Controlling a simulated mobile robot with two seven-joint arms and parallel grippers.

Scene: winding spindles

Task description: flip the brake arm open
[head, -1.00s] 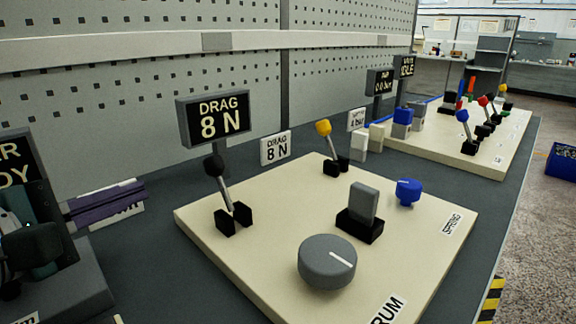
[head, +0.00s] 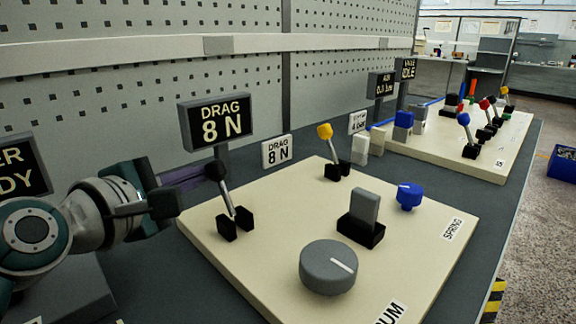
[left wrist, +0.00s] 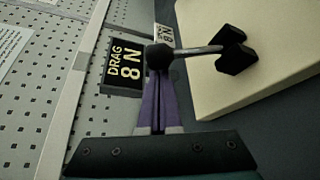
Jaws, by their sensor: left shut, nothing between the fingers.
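A lever with a black ball knob (head: 215,170) stands in a black two-part bracket on the cream panel, below the DRAG 8 N display. It leans towards the back left. A second lever has a yellow knob (head: 325,131). No visible label tells me which lever is the brake arm. My left gripper (head: 199,175), with purple fingers, is shut and empty, its tips right at the black knob. In the left wrist view the shut fingertips (left wrist: 160,78) end just by the black knob (left wrist: 159,57); I cannot tell whether they touch. My right gripper is out of view.
The cream panel (head: 262,262) also carries a grey dial (head: 328,266), a grey block in a black base (head: 364,208) and a blue knob (head: 409,195). The DRAG display (head: 216,121) rises behind the black lever. A second panel (head: 498,160) with several levers stands farther back.

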